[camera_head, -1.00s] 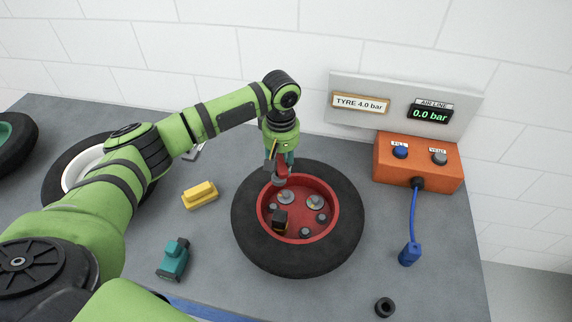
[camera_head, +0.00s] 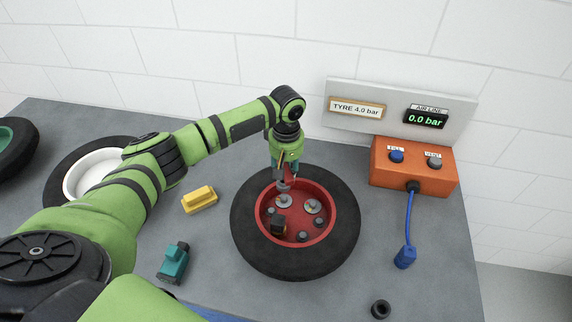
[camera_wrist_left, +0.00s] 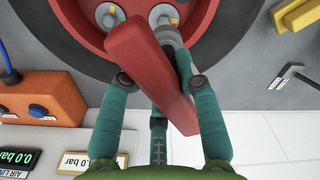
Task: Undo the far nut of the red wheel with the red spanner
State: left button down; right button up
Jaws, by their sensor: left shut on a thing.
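The red wheel (camera_head: 322,226), a red rim in a black tyre, lies flat on the bench, with several grey nuts (camera_head: 319,222) inside the rim. My left gripper (camera_head: 285,176) points down over the far side of the rim. In the left wrist view its teal fingers (camera_wrist_left: 158,100) are shut on the red spanner (camera_wrist_left: 148,68), seen as a thick red bar. A grey cylinder (camera_wrist_left: 172,42) beside the bar stands close to the rim. The far nut is hidden or not clearly told apart, so I cannot tell whether the spanner is seated on it. My right gripper is not in view.
A yellow block (camera_head: 199,199) and a teal tool (camera_head: 173,262) lie left of the wheel. An orange box (camera_head: 412,166) with a blue hose stands right. A black ring (camera_head: 381,309) lies front right. A white-rimmed wheel (camera_head: 92,172) is left.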

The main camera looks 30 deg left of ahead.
pick_arm(q)
jog(key=shift+w+f+b, duration=0.1)
jog(key=shift+f+b, duration=0.65)
jog(key=shift+f, duration=1.45)
jog(key=shift+p, duration=0.55)
jog(key=shift+p, duration=0.5)
jog(key=shift+f, duration=0.15)
jog(key=shift+f+b, duration=0.7)
jog(key=shift+f, duration=0.4)
